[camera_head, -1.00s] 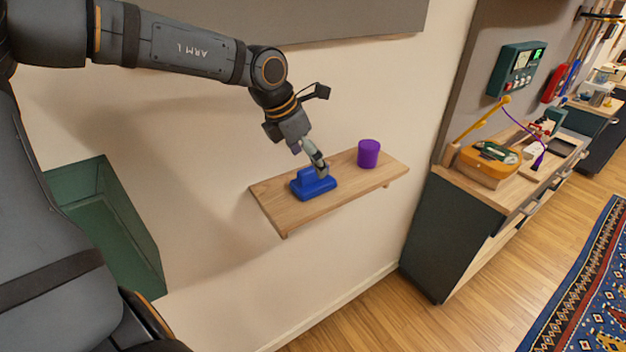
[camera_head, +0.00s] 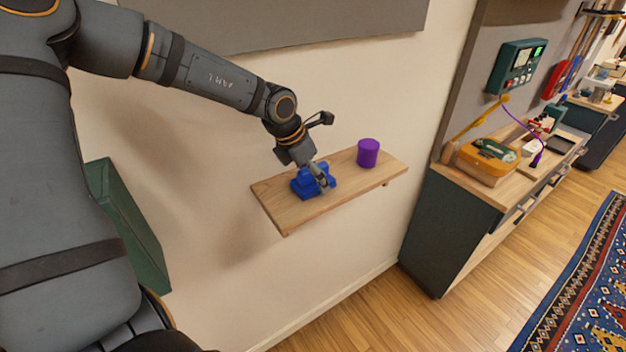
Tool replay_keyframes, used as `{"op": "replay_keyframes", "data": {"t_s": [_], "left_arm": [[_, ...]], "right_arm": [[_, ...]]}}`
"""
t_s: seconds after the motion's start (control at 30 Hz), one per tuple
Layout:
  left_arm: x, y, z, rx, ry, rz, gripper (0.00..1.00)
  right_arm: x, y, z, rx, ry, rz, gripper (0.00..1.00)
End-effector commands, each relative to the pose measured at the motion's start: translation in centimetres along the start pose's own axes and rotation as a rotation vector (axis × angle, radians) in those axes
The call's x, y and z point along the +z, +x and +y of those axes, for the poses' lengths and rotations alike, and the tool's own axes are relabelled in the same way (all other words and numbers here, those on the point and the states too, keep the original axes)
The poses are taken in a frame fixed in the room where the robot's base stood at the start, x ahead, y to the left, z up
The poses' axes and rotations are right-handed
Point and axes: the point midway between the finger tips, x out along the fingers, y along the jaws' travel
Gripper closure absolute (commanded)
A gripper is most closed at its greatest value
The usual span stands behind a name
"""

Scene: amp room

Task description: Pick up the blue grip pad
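The blue grip pad (camera_head: 304,189) sits on the left part of a wooden wall shelf (camera_head: 284,214). It has a wide base and a raised handle block. My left gripper (camera_head: 323,184) is low over the pad, its fingers at the raised part and overlapping it in the picture. I cannot tell whether the fingers are closed on it, because the far finger is hidden. My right gripper is not in the view.
A purple cylinder (camera_head: 368,153) stands on the shelf to the right of the pad. A dark cabinet (camera_head: 446,235) with a wooden top, holding an orange-and-green device (camera_head: 488,158), stands further right. A green bin (camera_head: 138,235) is at the left.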

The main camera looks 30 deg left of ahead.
Motion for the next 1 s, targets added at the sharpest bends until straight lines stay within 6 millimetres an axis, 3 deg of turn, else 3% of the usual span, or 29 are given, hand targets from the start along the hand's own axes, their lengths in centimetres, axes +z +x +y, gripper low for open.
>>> {"op": "replay_keyframes", "data": {"t_s": [0.03, 0.27, 0.67, 0.8, 1.0], "left_arm": [[0.0, 0.0, 0.0, 0.000, 0.000, 0.000, 0.43], [0.0, 0.0, 0.0, 0.000, 0.000, 0.000, 0.72], [0.6, -1.2, 0.1, 0.003, 0.002, -0.002, 0.72], [1.3, -3.3, -0.3, 0.004, 0.003, -0.005, 0.72], [1.4, -7.9, -3.5, 0.006, 0.005, -0.004, 0.72]], "right_arm": [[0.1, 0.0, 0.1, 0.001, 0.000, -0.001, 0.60], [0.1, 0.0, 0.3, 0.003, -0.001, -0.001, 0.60], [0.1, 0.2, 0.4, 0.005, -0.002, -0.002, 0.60], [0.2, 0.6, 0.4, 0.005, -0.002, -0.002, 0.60], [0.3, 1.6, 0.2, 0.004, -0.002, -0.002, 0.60]]}}
